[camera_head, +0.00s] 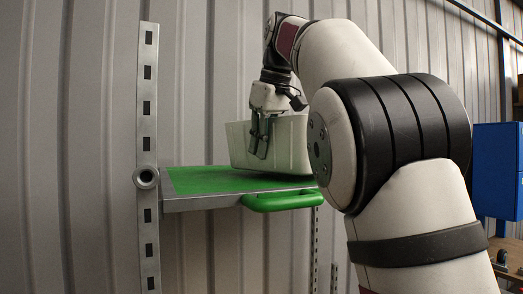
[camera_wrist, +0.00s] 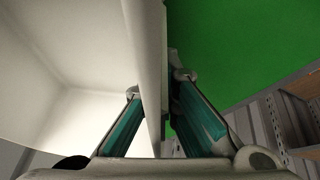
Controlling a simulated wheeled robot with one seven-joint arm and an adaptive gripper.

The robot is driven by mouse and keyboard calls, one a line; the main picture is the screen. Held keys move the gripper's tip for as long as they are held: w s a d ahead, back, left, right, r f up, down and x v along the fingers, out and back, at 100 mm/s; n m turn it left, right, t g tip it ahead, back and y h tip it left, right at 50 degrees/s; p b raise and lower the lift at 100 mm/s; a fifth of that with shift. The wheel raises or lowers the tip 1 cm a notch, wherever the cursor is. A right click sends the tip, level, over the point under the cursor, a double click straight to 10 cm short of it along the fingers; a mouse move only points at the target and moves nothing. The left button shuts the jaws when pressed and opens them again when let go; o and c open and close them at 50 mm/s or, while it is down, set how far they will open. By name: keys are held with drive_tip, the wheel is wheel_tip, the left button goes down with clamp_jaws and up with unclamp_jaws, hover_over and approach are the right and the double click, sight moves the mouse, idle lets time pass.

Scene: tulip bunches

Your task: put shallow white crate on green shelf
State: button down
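The shallow white crate (camera_head: 291,146) is over the right part of the green shelf (camera_head: 195,180) in the head view, slightly tilted. Its underside is at or just above the shelf top; I cannot tell whether it touches. My gripper (camera_head: 260,148) points down at the crate's near left side, with one finger outside the wall. In the wrist view, my gripper (camera_wrist: 160,85) has its two teal-padded fingers on either side of the crate wall (camera_wrist: 151,50), close against it. The crate's pale inside is at left, and the green shelf (camera_wrist: 240,45) shows beyond the wall.
A green handle (camera_head: 283,201) sticks out from the shelf's front edge. A slotted metal upright (camera_head: 148,100) stands at the shelf's left. A corrugated wall is close behind. A blue box (camera_head: 497,170) is at the far right. The shelf's left part is bare.

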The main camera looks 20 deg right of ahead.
drive_tip(key=shift+f, duration=0.65)
drive_tip(key=shift+s, duration=0.1)
drive_tip(key=c, duration=1.8)
unclamp_jaws()
drive_tip(key=shift+f, duration=0.1)
drive_tip(key=v, duration=0.5)
drive_tip(key=shift+p+v, duration=0.85)
drive_tip(key=shift+v, duration=0.45)
